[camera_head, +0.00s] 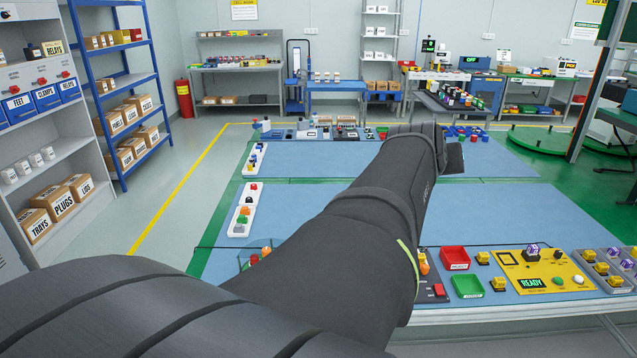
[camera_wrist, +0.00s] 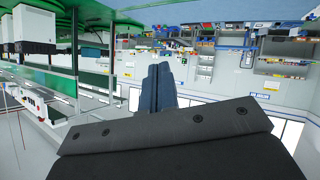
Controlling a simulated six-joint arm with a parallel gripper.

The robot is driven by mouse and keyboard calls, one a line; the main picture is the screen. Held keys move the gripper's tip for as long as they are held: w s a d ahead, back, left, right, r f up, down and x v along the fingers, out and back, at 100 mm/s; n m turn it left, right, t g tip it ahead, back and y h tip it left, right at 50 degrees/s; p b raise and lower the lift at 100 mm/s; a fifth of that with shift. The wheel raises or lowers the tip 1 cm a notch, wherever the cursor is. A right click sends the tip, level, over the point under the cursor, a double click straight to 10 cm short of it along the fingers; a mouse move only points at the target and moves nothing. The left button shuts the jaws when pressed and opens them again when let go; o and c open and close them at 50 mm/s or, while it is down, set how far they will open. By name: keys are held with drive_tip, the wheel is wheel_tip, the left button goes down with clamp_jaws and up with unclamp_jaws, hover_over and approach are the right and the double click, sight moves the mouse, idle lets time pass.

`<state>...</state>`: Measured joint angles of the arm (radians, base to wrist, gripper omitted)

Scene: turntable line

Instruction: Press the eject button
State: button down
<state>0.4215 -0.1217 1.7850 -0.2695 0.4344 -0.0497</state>
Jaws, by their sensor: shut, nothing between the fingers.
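My arm reaches away across the blue work table (camera_head: 480,210). My gripper (camera_head: 453,158) is at its far end in the head view, mostly hidden behind the wrist. In the wrist view my gripper (camera_wrist: 158,90) is shut and empty, with its two fingers together and the room upside down behind. No button in view has a readable "eject" label. A yellow panel (camera_head: 520,283) at the near right has a READY display, a green button (camera_head: 558,281) and a white button (camera_head: 579,280). A dark box (camera_head: 431,290) left of it has a red button (camera_head: 438,290). My gripper is far from these.
White strips (camera_head: 243,210) with coloured parts line the table's left side. Several devices stand along its far edge. The middle right is clear.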

drive_tip(key=w+a+f+m+y, duration=0.1)
drive_tip(key=w+a+f+m, duration=0.15)
drive_tip(key=w+f, duration=0.6)
drive_tip(key=w+a+f+m+y, duration=0.1)
drive_tip(key=w+a+f+y, duration=0.1)
drive_tip(key=a+f, duration=0.7)
drive_tip(key=w+a+f+m+g+y, duration=0.1)
drive_tip(key=a+f+y, duration=0.3)
drive_tip(key=a+f, duration=0.5)
wheel_tip(320, 180, down, 9)
drive_tip(key=shift+w+a+r+m, duration=0.2)
drive_tip(key=shift+w+a+m, duration=0.15)
drive_tip(key=shift+w+m, duration=0.25)
drive_tip(key=shift+f, duration=4.35)
drive_tip(key=shift+f, duration=0.2)
drive_tip(key=shift+f, duration=0.25)
